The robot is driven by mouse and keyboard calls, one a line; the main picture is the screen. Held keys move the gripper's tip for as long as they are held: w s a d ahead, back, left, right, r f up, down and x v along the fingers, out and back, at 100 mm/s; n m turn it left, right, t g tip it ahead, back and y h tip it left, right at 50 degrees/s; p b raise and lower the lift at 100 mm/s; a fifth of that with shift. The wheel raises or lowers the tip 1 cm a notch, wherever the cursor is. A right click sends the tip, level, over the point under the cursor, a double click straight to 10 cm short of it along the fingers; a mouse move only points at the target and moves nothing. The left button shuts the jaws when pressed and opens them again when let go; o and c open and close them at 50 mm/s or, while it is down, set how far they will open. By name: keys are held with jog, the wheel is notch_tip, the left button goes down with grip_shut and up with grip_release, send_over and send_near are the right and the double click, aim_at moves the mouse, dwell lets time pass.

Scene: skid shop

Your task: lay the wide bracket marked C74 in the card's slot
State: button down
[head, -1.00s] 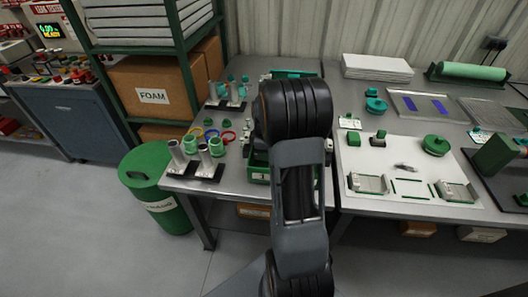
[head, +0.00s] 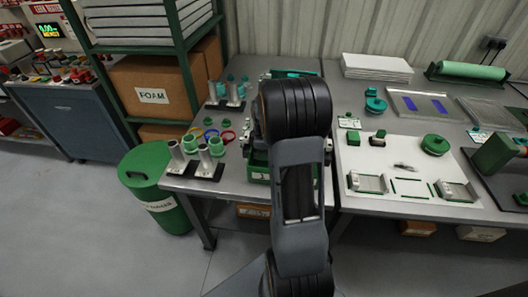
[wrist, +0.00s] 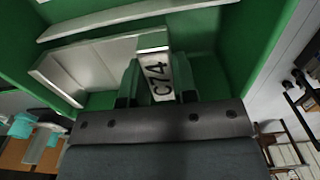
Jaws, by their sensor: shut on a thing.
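In the wrist view, my gripper (wrist: 157,88) is shut on the wide bracket, whose white label (wrist: 157,76) reads C74. The jaws are inside or just over a green tray (wrist: 215,55); I cannot tell whether the bracket is clear of its floor. Other pale metal pieces (wrist: 85,70) lie beside it. In the head view, my own arm hides the gripper and the held bracket.
Tubes on dark stands (head: 206,163) and coloured rings (head: 211,135) occupy the left bench. A green bin (head: 155,185) stands on the floor at left.

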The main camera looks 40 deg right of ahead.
jog(key=shift+f+b, duration=1.15)
jog(key=shift+f, duration=0.85)
dwell(1.5)
jog(key=shift+c, duration=2.2)
grip_release()
jog(key=shift+f, duration=0.1)
jog(key=shift+r+p, duration=4.25)
jog(key=shift+r, duration=1.35)
